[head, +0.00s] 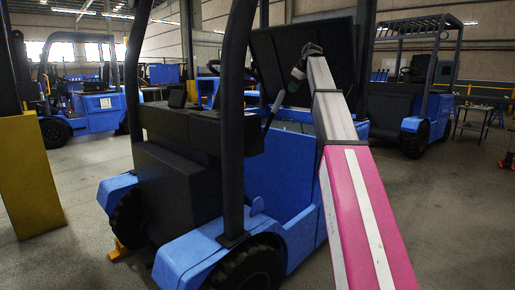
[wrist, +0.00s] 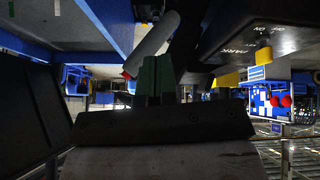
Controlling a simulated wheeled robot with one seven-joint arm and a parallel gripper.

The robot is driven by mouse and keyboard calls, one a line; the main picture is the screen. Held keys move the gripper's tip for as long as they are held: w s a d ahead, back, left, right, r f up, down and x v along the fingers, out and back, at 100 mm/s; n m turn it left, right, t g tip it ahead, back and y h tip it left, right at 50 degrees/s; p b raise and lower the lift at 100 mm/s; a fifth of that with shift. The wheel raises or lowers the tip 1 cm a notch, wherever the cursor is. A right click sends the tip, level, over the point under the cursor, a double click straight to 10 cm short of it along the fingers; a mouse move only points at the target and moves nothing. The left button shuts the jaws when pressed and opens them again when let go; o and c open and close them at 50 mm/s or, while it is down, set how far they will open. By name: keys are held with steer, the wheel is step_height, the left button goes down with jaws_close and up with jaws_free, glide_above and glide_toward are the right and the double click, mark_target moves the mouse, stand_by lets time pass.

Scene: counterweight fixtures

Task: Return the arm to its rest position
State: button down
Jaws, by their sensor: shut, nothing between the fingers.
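My arm, pink and white (head: 358,205), reaches up from the lower right in the head view and bends at a dark joint.
A black panel (wrist: 265,35) marked PARK, with a yellow part, is close on the right in the wrist view. Dark forklift posts (head: 232,120) and a raised dark panel (head: 300,55) surround the arm. Other forklifts (head: 412,110) stand behind. A yellow pillar (head: 28,175) is at left.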

steer(key=s+f+m+g+h, duration=0.15)
steer(key=s+f, duration=0.25)
steer(key=f, duration=0.9)
steer(key=s+f+m, duration=0.3)
steer(key=f, duration=1)
steer(key=s+f+m+g+h, duration=0.15)
steer(key=s+f, duration=0.25)
steer(key=f, duration=0.9)
steer(key=s+f+m+g+h, duration=0.1)
steer(key=s+f+m, duration=0.4)
steer(key=s+f, duration=2.2)
steer(key=shift+s+a+f+g, duration=0.25)
steer(key=shift+s+f+g, duration=0.05)
steer(key=shift+s, duration=0.05)
